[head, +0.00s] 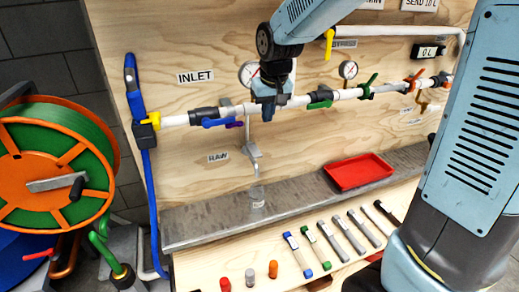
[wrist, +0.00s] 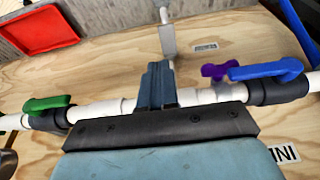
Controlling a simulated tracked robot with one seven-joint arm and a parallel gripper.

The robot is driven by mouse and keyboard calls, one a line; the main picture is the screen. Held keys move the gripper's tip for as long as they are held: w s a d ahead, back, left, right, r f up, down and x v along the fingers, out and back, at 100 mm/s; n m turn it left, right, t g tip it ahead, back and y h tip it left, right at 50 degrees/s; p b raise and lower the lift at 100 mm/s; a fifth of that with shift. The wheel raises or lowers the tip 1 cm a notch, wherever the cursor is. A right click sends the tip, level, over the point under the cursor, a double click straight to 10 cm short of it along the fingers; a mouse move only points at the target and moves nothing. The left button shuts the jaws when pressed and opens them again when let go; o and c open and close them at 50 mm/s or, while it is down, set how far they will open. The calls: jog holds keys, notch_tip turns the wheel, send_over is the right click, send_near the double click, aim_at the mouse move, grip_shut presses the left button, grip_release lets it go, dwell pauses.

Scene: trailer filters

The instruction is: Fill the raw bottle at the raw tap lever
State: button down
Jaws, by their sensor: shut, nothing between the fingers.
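The raw bottle (head: 257,196), small and clear, stands upright on the grey metal shelf below the raw tap spout (head: 252,150). I cannot tell its fill level. The purple tap lever (head: 234,125) sits on the white pipe above the RAW label (head: 218,157). My gripper (head: 267,114) is shut and empty, pointing down in front of the pipe, just right of the purple lever. In the wrist view my gripper (wrist: 158,72) shows its fingers together, with the purple lever (wrist: 214,71) to their right and a gap between them. The spout (wrist: 167,38) lies beyond the fingertips.
A blue lever (head: 220,122) is close beside the purple one. A green lever (head: 368,87) is farther right. A red tray (head: 359,172) lies on the metal shelf (head: 205,222). Several tools and capped vials lie on the bench front. A hose reel (head: 45,165) stands left.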

jog(key=shift+w+a+f, duration=0.3)
jog(key=shift+a, duration=0.1)
send_over(260, 155)
jog(key=s, duration=0.1)
notch_tip(260, 155, down, 12)
jog(key=shift+r, duration=0.15)
jog(key=shift+f, duration=0.95)
